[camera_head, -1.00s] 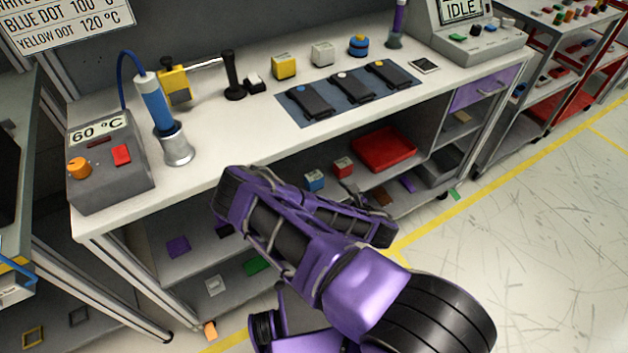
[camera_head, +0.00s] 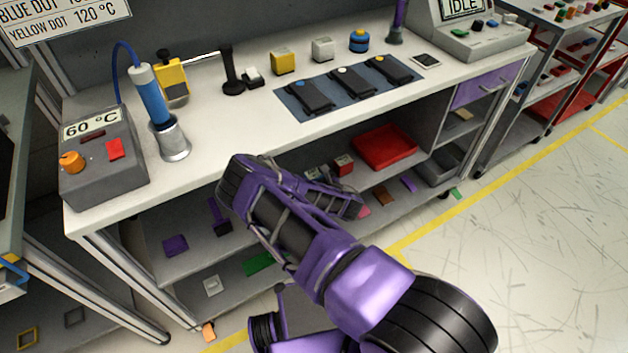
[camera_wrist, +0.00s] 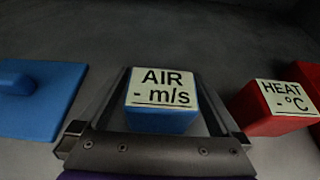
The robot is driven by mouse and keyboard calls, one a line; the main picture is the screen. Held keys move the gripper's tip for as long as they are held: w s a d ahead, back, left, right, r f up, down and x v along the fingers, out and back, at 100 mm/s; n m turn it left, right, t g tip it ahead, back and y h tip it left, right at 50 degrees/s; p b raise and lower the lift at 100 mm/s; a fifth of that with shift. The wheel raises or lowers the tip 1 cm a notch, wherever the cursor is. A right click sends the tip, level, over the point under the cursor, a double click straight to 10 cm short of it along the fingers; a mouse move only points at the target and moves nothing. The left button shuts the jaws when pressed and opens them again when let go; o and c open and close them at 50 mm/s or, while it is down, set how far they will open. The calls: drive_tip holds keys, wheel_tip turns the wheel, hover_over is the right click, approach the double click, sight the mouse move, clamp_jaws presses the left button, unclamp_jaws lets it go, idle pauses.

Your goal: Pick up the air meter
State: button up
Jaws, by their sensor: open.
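The air meter (camera_wrist: 160,121) is a small blue block with a pale label reading "AIR - m/s". It sits on the shelf under the workbench. In the wrist view it lies between the two fingers of my gripper (camera_wrist: 161,78), which is open with one finger on each side. A narrow gap shows beside the block at both sides; I see no firm contact. In the head view my arm mostly hides the air meter, and my fingertips cannot be made out there.
A red heat meter (camera_wrist: 270,115) stands close to the right of my gripper; it also shows in the head view (camera_head: 343,166). A blue object (camera_wrist: 40,100) lies to the left. A red tray (camera_head: 384,147) is further right. The bench top (camera_head: 215,150) overhangs the shelf.

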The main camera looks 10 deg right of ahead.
drive_tip(key=c, duration=1.5)
